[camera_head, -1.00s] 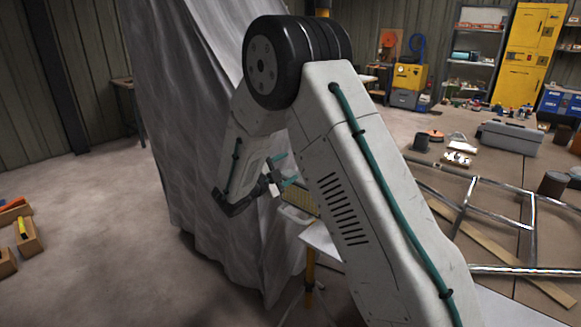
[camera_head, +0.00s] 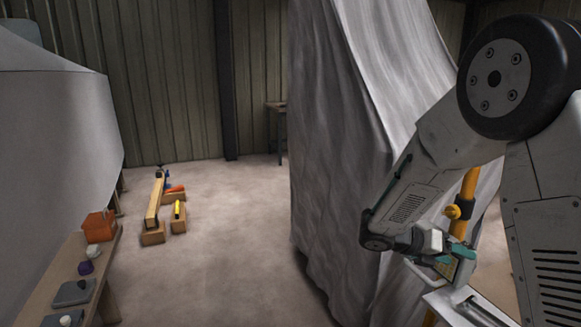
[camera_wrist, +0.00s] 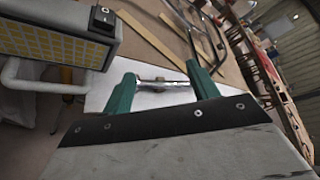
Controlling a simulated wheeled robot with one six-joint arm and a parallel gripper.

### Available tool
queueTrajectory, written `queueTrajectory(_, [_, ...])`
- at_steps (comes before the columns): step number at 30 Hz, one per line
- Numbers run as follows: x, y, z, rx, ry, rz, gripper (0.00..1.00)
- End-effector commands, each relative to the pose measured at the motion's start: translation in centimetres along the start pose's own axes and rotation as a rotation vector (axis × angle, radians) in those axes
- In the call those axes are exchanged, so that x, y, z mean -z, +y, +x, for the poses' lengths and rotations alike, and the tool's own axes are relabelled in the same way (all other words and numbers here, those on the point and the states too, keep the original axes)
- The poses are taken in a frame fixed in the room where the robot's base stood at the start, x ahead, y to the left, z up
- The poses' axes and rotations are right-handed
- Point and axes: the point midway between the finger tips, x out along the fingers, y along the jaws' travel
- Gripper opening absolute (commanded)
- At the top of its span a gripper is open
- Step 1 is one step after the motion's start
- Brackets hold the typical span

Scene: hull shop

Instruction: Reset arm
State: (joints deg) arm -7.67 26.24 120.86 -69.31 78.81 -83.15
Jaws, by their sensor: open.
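My gripper (camera_head: 450,262) is at the right of the head view, in front of the grey draped sheet and above a white surface (camera_head: 475,305). In the wrist view its two teal fingers (camera_wrist: 160,88) stand apart with a gap between them, so it is open. Nothing is held between them. A shiny metal rod or tube (camera_wrist: 158,84) shows beyond the gap on the white surface; its distance from the fingers is hard to tell. A work lamp with a yellow-dotted panel (camera_wrist: 50,45) and a white tube handle is close at the left of the wrist view.
A tall grey sheet (camera_head: 335,150) hangs close beside my arm. A yellow post (camera_head: 463,205) stands behind the gripper. At the left, a bench (camera_head: 50,275) holds an orange box (camera_head: 100,226) and small items. Wooden blocks (camera_head: 153,238) lie on the floor. The floor between is clear.

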Motion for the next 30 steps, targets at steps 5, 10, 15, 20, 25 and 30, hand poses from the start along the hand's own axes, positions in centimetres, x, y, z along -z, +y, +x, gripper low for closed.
queueTrajectory(5, [4.8, -7.2, -1.8, 0.023, 0.317, 0.65, 0.59])
queueTrajectory(10, [9.3, -12.3, -4.5, 0.126, 0.6, 1.167, 0.59])
queueTrajectory(15, [13.0, -16.2, -7.6, 0.269, 0.87, 1.571, 0.59])
queueTrajectory(20, [15.8, -19.2, -10.6, 0.403, 1.116, 1.844, 0.59])
queueTrajectory(25, [17.9, -21.9, -13.1, 0.468, 1.35, 1.992, 0.59])
queueTrajectory(30, [18.6, -24.0, -14.0, 0.41, 1.468, 2.043, 0.59])
